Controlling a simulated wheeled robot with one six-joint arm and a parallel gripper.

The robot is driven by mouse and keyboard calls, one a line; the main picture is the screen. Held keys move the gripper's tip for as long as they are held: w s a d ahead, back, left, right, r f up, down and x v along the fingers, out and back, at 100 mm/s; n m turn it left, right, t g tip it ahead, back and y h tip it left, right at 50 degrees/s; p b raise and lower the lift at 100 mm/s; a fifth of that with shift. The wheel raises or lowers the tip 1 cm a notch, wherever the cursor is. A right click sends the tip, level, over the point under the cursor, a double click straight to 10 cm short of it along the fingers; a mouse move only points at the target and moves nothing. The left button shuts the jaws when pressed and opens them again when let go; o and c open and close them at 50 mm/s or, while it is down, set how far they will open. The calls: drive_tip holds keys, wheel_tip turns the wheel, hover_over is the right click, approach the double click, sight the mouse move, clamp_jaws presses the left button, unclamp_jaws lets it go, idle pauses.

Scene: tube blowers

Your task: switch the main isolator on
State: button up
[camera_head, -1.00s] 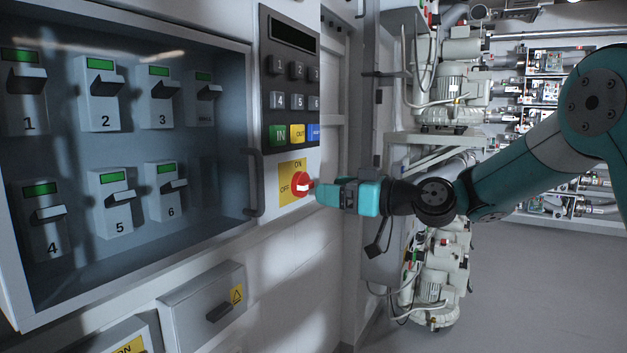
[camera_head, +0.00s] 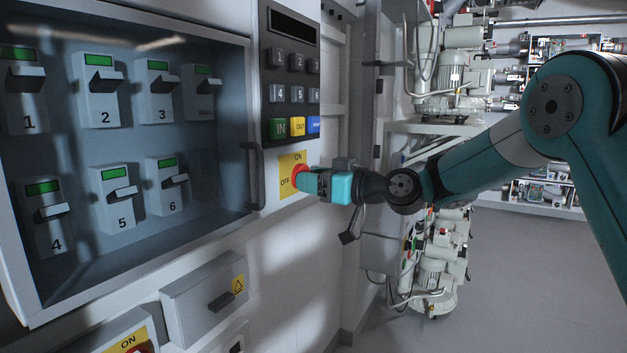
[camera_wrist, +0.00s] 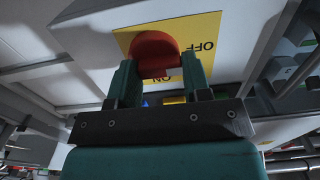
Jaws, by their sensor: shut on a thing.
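The main isolator is a red rotary knob (camera_head: 299,175) on a yellow plate (camera_head: 285,188) marked ON at the top and OFF at the left. It sits below the keypad, right of the glazed cabinet door. My gripper (camera_head: 310,181) reaches it from the right and is shut on the knob. In the wrist view the red knob (camera_wrist: 155,50) sits between my two fingers (camera_wrist: 160,80), and the plate (camera_wrist: 195,35) appears upside down behind it. The fingers hide part of the knob, so I cannot tell its exact angle.
A keypad (camera_head: 291,95) with IN and OUT keys is just above the plate. The cabinet door handle (camera_head: 256,175) stands out close to the left. Numbered switches (camera_head: 101,90) lie behind the glass. A grey box (camera_head: 205,298) juts out below. The floor at right is clear.

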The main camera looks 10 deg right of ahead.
drive_tip(key=shift+m, duration=0.3)
drive_tip(key=shift+w+d+r+m+p, duration=0.1)
drive_tip(key=shift+m+p, duration=1.35)
drive_tip(key=shift+m, duration=1.4)
drive_tip(key=shift+w+d+r+m+p, duration=0.15)
drive_tip(key=shift+m+p, duration=1.25)
drive_tip(key=shift+m, duration=1.5)
drive_tip(key=shift+a+r+m+p, duration=0.1)
drive_tip(key=shift+m+p, duration=1.35)
drive_tip(key=shift+m, duration=1.4)
drive_tip(key=o, duration=0.9)
drive_tip(key=b+v, duration=0.4)
drive_tip(key=v, duration=1.3)
drive_tip(key=shift+s+d+f, duration=0.1)
drive_tip(key=shift+s+d, duration=0.05)
drive_tip(key=shift+d, duration=0.1)
